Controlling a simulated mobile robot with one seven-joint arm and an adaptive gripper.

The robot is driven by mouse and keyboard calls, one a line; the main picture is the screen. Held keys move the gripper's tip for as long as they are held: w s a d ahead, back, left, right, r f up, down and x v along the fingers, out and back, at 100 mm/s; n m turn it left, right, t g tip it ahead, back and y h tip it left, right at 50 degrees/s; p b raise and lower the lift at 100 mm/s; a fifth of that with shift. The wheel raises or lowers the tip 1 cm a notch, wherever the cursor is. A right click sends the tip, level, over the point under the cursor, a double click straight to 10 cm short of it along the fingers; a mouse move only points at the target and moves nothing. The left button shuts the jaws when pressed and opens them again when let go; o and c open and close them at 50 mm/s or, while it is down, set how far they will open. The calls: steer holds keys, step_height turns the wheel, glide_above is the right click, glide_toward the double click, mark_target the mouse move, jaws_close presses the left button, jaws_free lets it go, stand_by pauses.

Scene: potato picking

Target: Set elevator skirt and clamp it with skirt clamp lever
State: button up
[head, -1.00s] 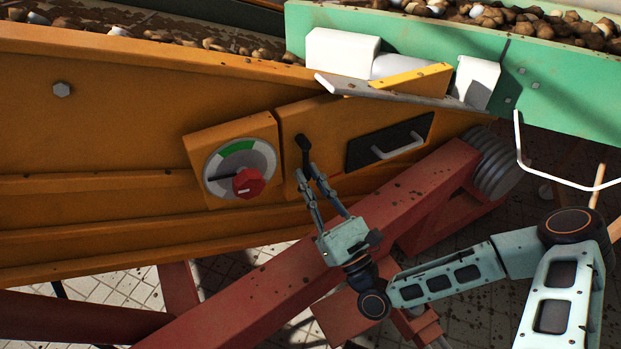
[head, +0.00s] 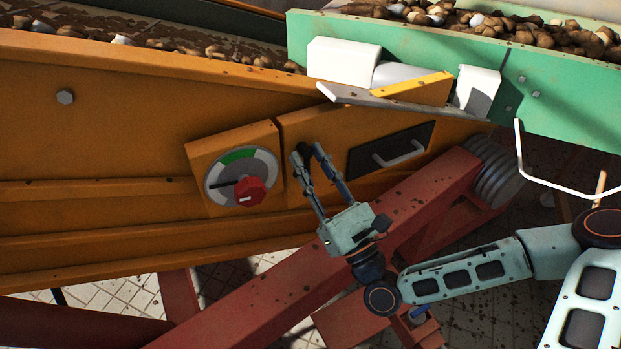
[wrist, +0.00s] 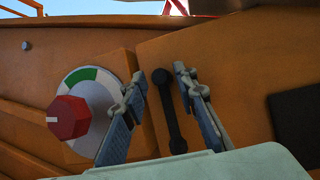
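The black lever (wrist: 169,110), which looks like the skirt clamp lever, stands nearly upright on an orange panel in the wrist view. My gripper (wrist: 158,79) is open, with one finger on each side of the lever. A gap shows between the lever and the left finger, and a smaller one on the right. In the head view my gripper (head: 306,152) covers most of the lever. A grey sloping plate (head: 400,98) with a yellow strip lies at the top end of the orange elevator wall; I cannot tell whether it is the skirt.
A dial with a red knob (head: 250,191) is left of my gripper; the knob also shows in the wrist view (wrist: 68,118). A black plate with a grey handle (head: 398,153) is to the right. A red beam (head: 290,290) runs below. A green potato-filled trough (head: 560,90) is upper right.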

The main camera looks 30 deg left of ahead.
steer(key=shift+r, duration=1.45)
